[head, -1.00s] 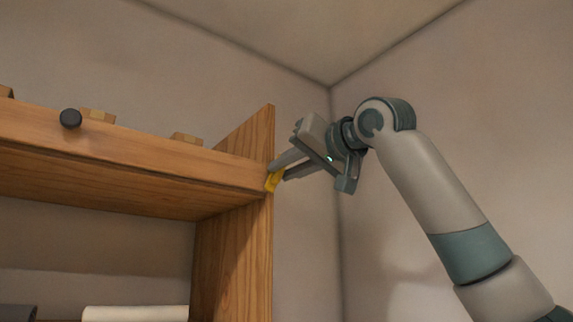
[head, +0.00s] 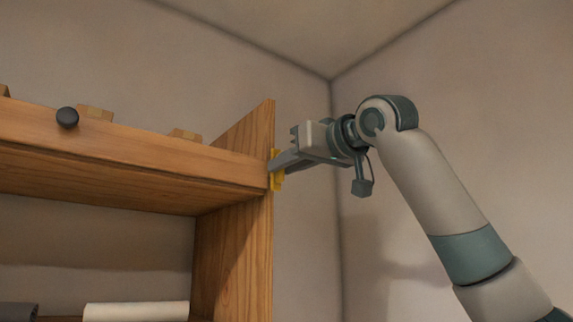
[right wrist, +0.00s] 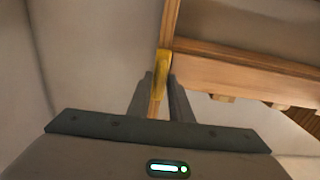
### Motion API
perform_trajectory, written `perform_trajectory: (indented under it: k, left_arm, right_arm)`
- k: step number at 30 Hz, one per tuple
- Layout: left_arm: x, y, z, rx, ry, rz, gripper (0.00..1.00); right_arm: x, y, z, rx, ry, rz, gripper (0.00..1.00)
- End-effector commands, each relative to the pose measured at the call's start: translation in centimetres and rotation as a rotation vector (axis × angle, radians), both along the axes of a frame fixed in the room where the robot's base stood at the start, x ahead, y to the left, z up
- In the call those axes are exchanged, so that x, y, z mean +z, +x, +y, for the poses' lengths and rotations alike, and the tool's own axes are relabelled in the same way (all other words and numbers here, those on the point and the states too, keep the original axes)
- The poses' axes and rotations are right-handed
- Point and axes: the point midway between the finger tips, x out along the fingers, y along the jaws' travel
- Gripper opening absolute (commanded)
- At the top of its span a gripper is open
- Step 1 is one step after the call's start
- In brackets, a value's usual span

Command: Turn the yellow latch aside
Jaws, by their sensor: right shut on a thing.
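The yellow latch (head: 277,170) is on the front edge of the wooden shelf's right side panel, where the top board meets it. In the head view it stands about upright and my fingers cover part of it. My right gripper (head: 279,166) reaches in from the right and is shut on the latch. In the right wrist view the latch (right wrist: 163,62) shows between the two fingertips (right wrist: 160,80), at the panel's edge. My left gripper is not in view.
A cream roll (head: 137,311) lies on a lower level. A bare wall stands to the right of the shelf.

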Motion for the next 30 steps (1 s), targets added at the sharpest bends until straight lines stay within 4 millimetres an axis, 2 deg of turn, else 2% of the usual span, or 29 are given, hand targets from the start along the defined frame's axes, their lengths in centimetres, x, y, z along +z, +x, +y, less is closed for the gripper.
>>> perform_trajectory:
  k: [3,4,5,20,25,30]
  left_arm:
    - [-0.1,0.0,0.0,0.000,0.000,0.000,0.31]
    - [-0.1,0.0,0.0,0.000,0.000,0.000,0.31]
    - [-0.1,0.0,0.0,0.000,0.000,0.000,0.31]
    - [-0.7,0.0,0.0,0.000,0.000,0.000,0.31]
    - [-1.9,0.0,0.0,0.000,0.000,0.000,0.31]
    - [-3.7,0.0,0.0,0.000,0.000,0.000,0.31]
  right_arm:
    - [-0.6,0.2,0.2,0.001,-0.008,0.009,0.00]
    - [-0.6,0.2,0.2,0.001,-0.008,0.009,0.26]
    - [-0.6,0.2,0.2,0.001,-0.008,0.009,0.29]
    - [-0.3,-0.5,-0.4,0.000,-0.001,0.002,0.29]
    - [-0.5,-2.0,-1.5,-0.001,-0.001,0.001,0.29]
    - [-0.6,-4.4,-3.2,-0.001,-0.001,0.000,0.29]
